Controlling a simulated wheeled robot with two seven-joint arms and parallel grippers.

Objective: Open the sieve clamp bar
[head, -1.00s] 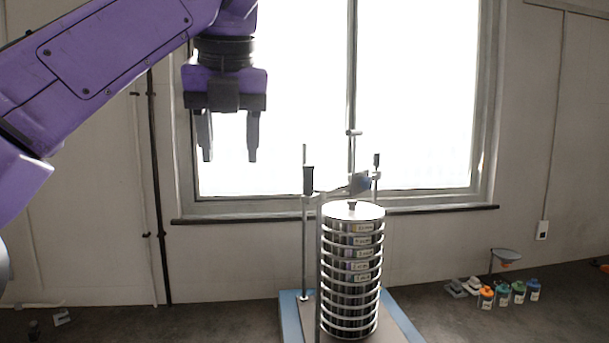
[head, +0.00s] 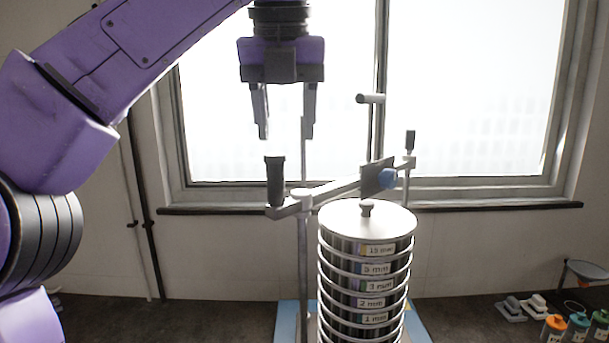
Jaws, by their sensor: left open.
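The sieve stack (head: 362,280) stands upright as a tall metal column with labelled rings and a lid with a small knob (head: 366,208). The clamp bar (head: 335,189) runs slantwise just above and behind the lid, between two upright posts (head: 303,245). It has a dark upright handle (head: 275,180) at its left end and a dark plate with a blue knob (head: 386,178) near its right part. My left gripper (head: 285,132) is open, pointing down, empty, above the dark handle and apart from it in the picture. My right gripper is not in view.
The shaker's blue-edged base (head: 288,325) is partly cut off at the bottom. Several coloured-lid jars (head: 578,325), grey blocks (head: 523,307) and a funnel (head: 586,270) are on the right. A bright window (head: 470,100) is behind. The space left of the stack looks clear.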

